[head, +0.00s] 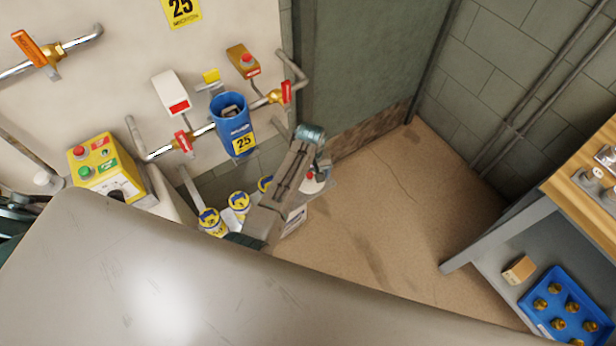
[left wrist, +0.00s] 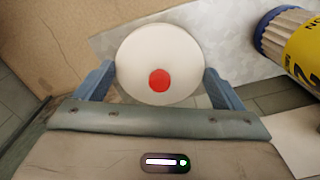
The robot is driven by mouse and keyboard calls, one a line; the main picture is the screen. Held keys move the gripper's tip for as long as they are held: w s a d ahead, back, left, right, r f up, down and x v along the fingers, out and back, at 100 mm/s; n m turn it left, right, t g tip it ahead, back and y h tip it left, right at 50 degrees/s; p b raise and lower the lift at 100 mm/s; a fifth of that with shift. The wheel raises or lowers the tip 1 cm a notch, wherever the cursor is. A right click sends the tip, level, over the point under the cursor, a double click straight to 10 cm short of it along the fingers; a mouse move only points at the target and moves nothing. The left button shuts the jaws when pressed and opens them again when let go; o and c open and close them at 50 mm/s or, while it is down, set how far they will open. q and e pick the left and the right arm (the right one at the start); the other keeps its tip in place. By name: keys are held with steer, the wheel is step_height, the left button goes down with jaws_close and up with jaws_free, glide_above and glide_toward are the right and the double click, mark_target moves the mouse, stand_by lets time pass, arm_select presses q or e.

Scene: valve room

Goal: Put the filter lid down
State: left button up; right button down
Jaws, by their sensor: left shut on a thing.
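The filter lid (left wrist: 150,48) is a white disc with a red knob. My left gripper (left wrist: 159,70) is shut on it, with one blue-grey finger at each side of the disc. In the left wrist view, a pale grey metal-looking surface shows behind the lid; I cannot tell if the lid touches it. In the head view the lid (head: 314,186) shows in part beyond my left forearm, low and right of the blue filter housing (head: 234,138) marked 25. The housing's top is uncovered. My right gripper is not in view.
Several yellow-labelled cartridges (head: 211,222) stand left of my forearm; one cartridge (left wrist: 300,45) is close right of the lid in the wrist view. Pipes with red valve handles (head: 184,142) run along the wall. A workbench (head: 569,185) stands at right. The floor (head: 400,215) between is clear.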

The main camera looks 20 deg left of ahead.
mark_target(310, 176)
arm_select(q)
steer(key=shift+f, duration=0.25)
steer(key=o, duration=0.7)
steer(key=shift+o, duration=0.2)
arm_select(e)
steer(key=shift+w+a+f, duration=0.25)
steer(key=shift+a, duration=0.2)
arm_select(q)
step_height(310, 176, up, 12)
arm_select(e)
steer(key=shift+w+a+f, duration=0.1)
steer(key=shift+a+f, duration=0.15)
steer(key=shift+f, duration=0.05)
arm_select(q)
steer(key=shift+s+d, duration=0.1)
